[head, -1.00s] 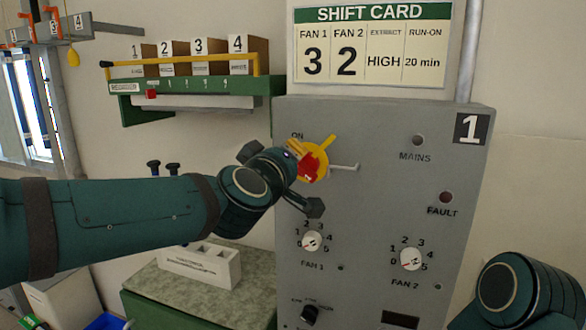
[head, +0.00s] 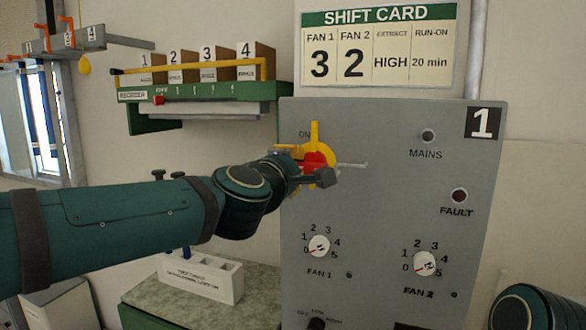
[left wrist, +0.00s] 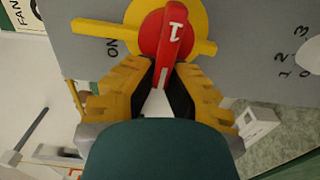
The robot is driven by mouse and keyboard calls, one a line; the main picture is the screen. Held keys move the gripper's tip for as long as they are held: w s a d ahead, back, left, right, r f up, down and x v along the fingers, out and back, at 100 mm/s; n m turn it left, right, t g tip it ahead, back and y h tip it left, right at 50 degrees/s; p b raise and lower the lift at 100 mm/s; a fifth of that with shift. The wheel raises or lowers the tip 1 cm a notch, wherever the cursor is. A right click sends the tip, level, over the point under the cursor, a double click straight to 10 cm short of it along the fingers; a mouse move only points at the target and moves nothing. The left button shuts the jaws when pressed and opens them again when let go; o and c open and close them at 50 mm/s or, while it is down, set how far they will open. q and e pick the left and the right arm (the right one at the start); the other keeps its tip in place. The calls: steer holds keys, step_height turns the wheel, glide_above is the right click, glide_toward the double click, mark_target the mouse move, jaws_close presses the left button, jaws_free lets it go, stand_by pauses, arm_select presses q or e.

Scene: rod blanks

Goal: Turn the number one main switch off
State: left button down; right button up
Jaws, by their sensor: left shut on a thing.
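The number one main switch has a red handle marked 1 (left wrist: 175,42) on a yellow disc with a yellow bar (left wrist: 93,27). It sits on the grey panel marked 1 (head: 390,205), and its yellow part (head: 315,133) points straight up beside the word ON in the head view. My left gripper (head: 305,168) is shut on the red handle. In the left wrist view its two fingers (left wrist: 163,80) close on the handle's near end from both sides. Part of the switch is hidden by my fingers in the head view. My right gripper is out of view.
A thin grey rod (head: 352,165) sticks out just right of the switch. Below are the fan 1 knob (head: 319,245) and fan 2 knob (head: 424,263). The mains lamp (head: 428,136) looks grey, and the fault lamp (head: 459,195) dark red. A white block (head: 203,278) stands on the bench at left.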

arm_select(q)
steer(key=shift+f, duration=0.1)
stand_by(0.4)
steer(key=c, duration=1)
jaws_free()
steer(key=shift+w+d, duration=0.1)
steer(key=shift+d, duration=0.05)
steer(key=shift+s, duration=0.25)
steer(key=v, duration=1.1)
steer(key=shift+s, duration=0.25)
